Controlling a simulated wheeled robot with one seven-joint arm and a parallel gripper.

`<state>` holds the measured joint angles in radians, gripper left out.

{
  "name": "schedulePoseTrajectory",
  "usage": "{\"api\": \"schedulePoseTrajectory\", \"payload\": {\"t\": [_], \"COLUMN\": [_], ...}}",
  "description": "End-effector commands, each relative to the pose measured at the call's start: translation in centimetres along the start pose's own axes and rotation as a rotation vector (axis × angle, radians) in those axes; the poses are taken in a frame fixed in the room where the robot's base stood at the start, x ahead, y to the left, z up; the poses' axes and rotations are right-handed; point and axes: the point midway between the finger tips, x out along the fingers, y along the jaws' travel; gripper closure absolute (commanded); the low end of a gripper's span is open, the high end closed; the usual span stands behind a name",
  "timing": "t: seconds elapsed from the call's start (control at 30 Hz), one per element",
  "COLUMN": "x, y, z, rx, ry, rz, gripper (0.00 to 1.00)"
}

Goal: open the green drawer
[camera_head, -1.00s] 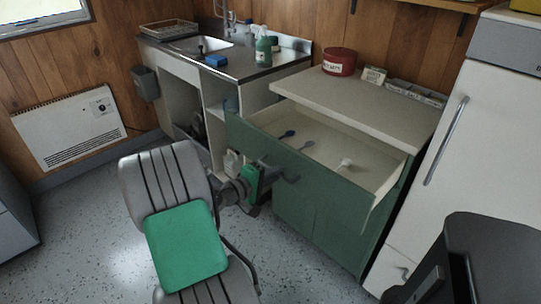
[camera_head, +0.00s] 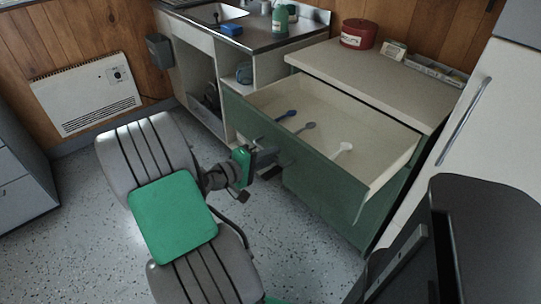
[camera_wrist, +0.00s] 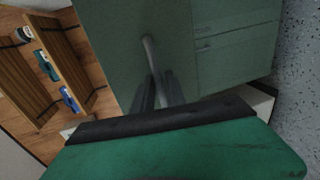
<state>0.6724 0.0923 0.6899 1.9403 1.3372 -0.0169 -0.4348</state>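The green drawer (camera_head: 300,146) in the green cabinet is pulled well out, its cream inside showing. Two blue spoons (camera_head: 287,114) (camera_head: 304,127) and a white spoon (camera_head: 344,148) lie in it. My gripper (camera_head: 268,157) is at the handle on the drawer's front, low in the head view's middle. In the wrist view the grey bar handle (camera_wrist: 150,56) runs down between my two dark fingers (camera_wrist: 158,92), which are close together around it. The exact contact is partly hidden by the fingers.
A counter (camera_head: 370,75) above the drawer bears a red tin (camera_head: 358,34), a small card and a grey tray (camera_head: 436,70). A white fridge (camera_head: 480,110) stands to the right. A sink unit (camera_head: 255,37) is to the left. Speckled floor is clear at the left.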

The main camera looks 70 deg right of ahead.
Motion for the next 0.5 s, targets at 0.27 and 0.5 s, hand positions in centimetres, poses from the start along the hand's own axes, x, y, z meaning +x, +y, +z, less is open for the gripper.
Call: {"api": "schedulePoseTrajectory", "payload": {"t": [0.27, 0.5], "x": [0.0, -1.1], "y": [0.0, 0.1], "z": [-0.1, -0.2], "rx": [0.000, -0.002], "ry": [0.002, 0.007], "rz": [0.000, -0.001], "gripper": [0.69, 0.69]}}
